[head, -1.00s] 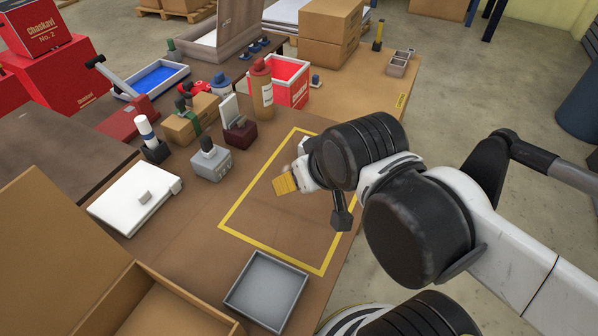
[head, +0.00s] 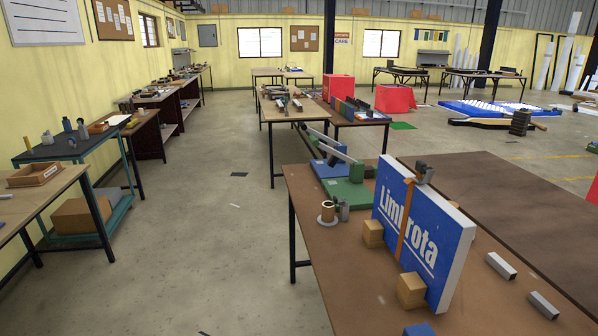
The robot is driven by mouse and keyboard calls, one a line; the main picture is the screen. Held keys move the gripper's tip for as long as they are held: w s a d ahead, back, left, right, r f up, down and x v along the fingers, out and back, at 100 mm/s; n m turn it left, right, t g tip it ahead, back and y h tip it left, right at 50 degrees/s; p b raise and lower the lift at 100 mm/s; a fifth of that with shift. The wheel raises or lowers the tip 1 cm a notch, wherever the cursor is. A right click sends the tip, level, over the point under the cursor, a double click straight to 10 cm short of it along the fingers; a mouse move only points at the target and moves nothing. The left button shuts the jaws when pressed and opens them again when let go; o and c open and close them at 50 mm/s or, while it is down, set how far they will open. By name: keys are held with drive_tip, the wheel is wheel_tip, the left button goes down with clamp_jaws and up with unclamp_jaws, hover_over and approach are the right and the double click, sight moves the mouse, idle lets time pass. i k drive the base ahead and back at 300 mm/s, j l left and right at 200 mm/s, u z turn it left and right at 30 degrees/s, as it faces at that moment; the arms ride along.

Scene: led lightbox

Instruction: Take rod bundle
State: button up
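I cannot pick out a rod bundle with certainty. Two short grey metal bars (head: 501,266) lie apart on the near brown table (head: 330,262) at the right. Long pale pieces (head: 566,50) stand against the far wall at the right, too far to tell what they are. My gripper and arm are not in view.
A blue Limrota panel (head: 408,226) stands on the near table between wooden blocks (head: 411,290), with a green-based lever tool (head: 348,190) behind. A blue-framed cart (head: 70,150) and benches line the left. The grey floor (head: 215,235) between is mostly open.

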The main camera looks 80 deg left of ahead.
sight(370, 171)
drive_tip(key=u, duration=2.2)
drive_tip(key=i+j+u, duration=0.35)
drive_tip(key=i+u, duration=0.15)
drive_tip(key=i, duration=0.2)
drive_tip(key=i+j+u, duration=0.1)
drive_tip(key=i+j, duration=0.15)
drive_tip(key=i, duration=0.5)
drive_tip(key=i+j, duration=0.15)
drive_tip(key=i, duration=0.6)
drive_tip(key=i+j+u, duration=0.15)
drive_tip(key=i, duration=0.55)
